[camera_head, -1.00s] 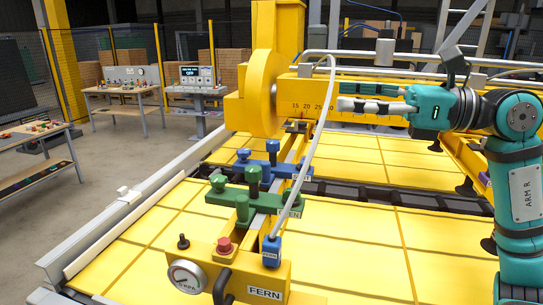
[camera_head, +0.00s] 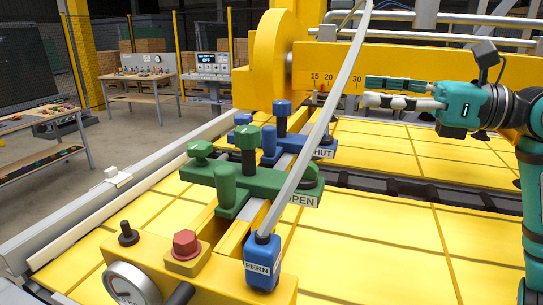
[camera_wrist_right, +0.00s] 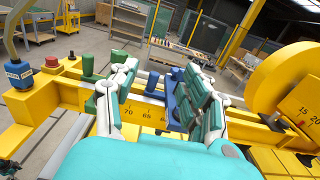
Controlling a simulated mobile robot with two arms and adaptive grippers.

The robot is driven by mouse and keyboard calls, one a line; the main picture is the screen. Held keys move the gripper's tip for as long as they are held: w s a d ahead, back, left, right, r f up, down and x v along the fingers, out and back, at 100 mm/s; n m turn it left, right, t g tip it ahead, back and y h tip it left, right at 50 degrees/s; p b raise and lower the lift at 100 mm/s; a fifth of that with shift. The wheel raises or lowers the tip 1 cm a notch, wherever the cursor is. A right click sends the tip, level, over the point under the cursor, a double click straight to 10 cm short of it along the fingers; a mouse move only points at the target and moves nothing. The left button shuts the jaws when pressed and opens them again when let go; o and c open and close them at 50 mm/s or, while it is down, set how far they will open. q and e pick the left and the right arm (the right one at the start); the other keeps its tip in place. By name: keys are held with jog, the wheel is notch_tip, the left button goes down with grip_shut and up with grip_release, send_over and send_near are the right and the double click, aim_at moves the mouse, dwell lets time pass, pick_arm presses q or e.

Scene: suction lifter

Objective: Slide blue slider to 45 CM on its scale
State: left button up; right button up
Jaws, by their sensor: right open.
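The blue slider (camera_head: 270,150), with upright blue knobs and a partly covered label ending in "HUT", sits across the yellow rail behind the green slider (camera_head: 230,187). My right gripper (camera_head: 366,91) is open and empty, to the right of the blue slider in the head view and apart from it. In the right wrist view my gripper (camera_wrist_right: 160,72) has its two fingers spread. The blue slider (camera_wrist_right: 178,88) shows beyond them, partly hidden by the right-hand finger. Scale marks 70, 65 and possibly 60 (camera_wrist_right: 146,113) show on the rail between the fingers.
A blue block labelled FERN (camera_head: 262,264) with a grey cable stands near a red knob (camera_head: 185,243) and a gauge (camera_head: 130,288). A yellow beam (camera_head: 420,62) with numbers 15 to 30 is behind my right gripper. Yellow panels (camera_head: 380,250) lie below.

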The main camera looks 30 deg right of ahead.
aim_at(269, 135)
pick_arm(q)
notch_tip(269, 135, down, 9)
jog(key=w+d+b, duration=0.1)
jog(key=b, duration=0.6)
pick_arm(e)
notch_tip(269, 135, down, 9)
jog(key=p+x, duration=0.3)
jog(key=x, duration=0.2)
jog(key=p+x, duration=0.3)
jog(key=x, duration=0.2)
jog(key=r+p+x, duration=0.1)
jog(key=p+x, duration=0.3)
jog(key=x, duration=0.2)
jog(key=shift+w+d, duration=0.35)
jog(key=shift+d, duration=0.05)
jog(key=shift+w+a+f+p, duration=0.3)
jog(key=shift+w+a+p, duration=0.1)
jog(key=shift+w+a, duration=0.15)
pick_arm(q)
notch_tip(269, 135, up, 11)
pick_arm(e)
grip_shut()
pick_arm(q)
jog(key=shift+w+r, duration=0.1)
